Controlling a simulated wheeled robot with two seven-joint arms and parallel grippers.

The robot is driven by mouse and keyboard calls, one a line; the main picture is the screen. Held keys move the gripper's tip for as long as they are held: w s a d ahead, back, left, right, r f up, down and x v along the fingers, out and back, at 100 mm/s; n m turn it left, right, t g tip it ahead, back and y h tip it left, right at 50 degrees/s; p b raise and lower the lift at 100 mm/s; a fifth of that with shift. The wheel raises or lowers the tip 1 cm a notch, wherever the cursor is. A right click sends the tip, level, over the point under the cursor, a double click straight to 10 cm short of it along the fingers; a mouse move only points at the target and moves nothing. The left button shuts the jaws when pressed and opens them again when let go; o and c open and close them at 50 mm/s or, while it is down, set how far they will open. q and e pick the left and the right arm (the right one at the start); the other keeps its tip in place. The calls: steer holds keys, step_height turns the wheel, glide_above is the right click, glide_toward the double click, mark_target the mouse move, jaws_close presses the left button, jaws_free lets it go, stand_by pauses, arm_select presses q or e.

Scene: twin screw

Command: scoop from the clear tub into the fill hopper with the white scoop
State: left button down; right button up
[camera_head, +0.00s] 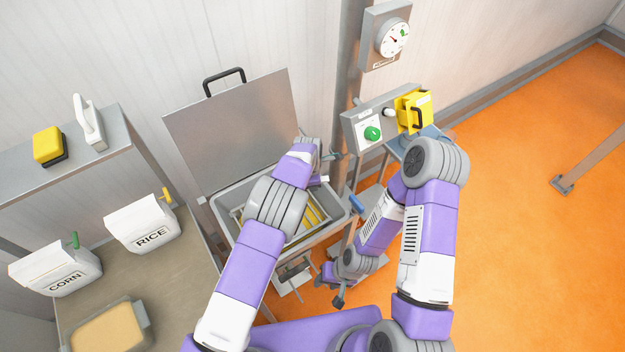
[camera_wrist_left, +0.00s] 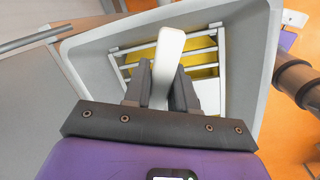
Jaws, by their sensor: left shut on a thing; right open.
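The fill hopper (camera_head: 345,212) stands open in the middle of the head view, with bars over yellow screws inside. My left arm reaches over it and hides part of its opening. My left gripper (camera_wrist_left: 160,85) is shut on the handle of the white scoop (camera_wrist_left: 168,58), above the bars in the left wrist view. The scoop's bowl is mostly hidden, so its load cannot be told. The clear tub (camera_head: 147,322), with tan contents, sits on the counter at the lower left. My right gripper (camera_head: 340,285) is open and empty, low to the right of the hopper.
The hopper lid (camera_head: 235,125) is raised behind it. RICE (camera_head: 143,222) and CORN (camera_head: 55,268) containers stand behind the tub. A shelf (camera_head: 60,172) holds a yellow block (camera_head: 48,146) and a white handled object (camera_head: 88,130). A control box (camera_head: 369,130) stands right of the lid.

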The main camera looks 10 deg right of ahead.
arm_select(q)
steer(key=shift+s+r+t+h+b, duration=0.1)
steer(key=shift+r+t+h+b, duration=0.25)
steer(key=shift+r+t, duration=0.25)
steer(key=r+t+h+b, duration=0.1)
steer(key=b, duration=0.3)
steer(key=shift+s+a+r+t, duration=0.1)
steer(key=shift+t, duration=0.3)
steer(key=shift+r+h, duration=0.2)
steer(key=shift+h, duration=0.05)
steer(key=b, duration=0.2)
steer(key=t+b, duration=0.1)
steer(key=b, duration=0.1)
steer(key=shift+s+r+t+h, duration=0.25)
steer(key=shift+r+t+h, duration=0.05)
steer(key=shift+r+h, duration=0.1)
steer(key=shift+s+a+r+t+b, duration=0.1)
steer(key=shift+r+t+b, duration=0.2)
steer(key=shift+b, duration=0.2)
